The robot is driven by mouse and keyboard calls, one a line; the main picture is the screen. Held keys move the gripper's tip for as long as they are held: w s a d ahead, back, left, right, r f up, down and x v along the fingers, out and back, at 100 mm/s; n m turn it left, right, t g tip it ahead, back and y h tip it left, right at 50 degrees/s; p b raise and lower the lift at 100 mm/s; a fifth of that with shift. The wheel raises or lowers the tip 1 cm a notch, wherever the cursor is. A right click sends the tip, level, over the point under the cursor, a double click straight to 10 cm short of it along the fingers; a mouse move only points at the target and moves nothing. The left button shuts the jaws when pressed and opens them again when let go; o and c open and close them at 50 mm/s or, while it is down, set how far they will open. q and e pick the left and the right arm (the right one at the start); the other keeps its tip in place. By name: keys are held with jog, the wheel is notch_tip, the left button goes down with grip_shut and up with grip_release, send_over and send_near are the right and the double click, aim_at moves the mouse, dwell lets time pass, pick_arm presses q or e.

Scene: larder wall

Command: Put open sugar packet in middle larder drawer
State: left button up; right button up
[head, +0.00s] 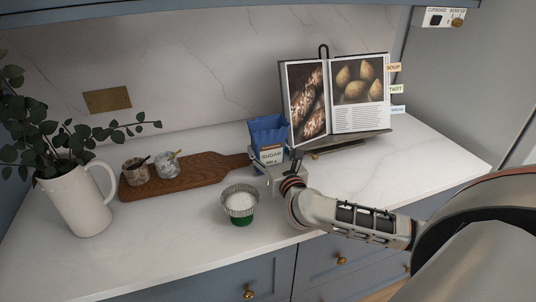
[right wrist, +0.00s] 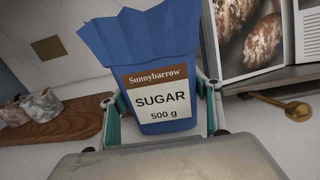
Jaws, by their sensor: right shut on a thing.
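The open sugar packet (head: 268,135) is blue with a white and brown label. It stands upright on or just above the worktop, near the handle end of the wooden board; I cannot tell whether it touches the worktop. My right gripper (head: 270,172) is shut on the packet's lower part. In the right wrist view the packet (right wrist: 157,75) sits between the two fingers (right wrist: 160,112), its label facing the camera. Drawer fronts (head: 340,262) with brass knobs show below the worktop, and they look shut. I cannot tell which one is the middle larder drawer. My left gripper does not show.
A wooden board (head: 200,174) holds two small jars. A white jug (head: 75,200) with leaves stands left. An open cookbook (head: 335,95) stands behind. The front right worktop is clear.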

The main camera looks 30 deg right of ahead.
jog(key=shift+f, duration=0.5)
jog(key=shift+f, duration=0.2)
jog(key=o, duration=1.4)
jog(key=shift+o, duration=0.2)
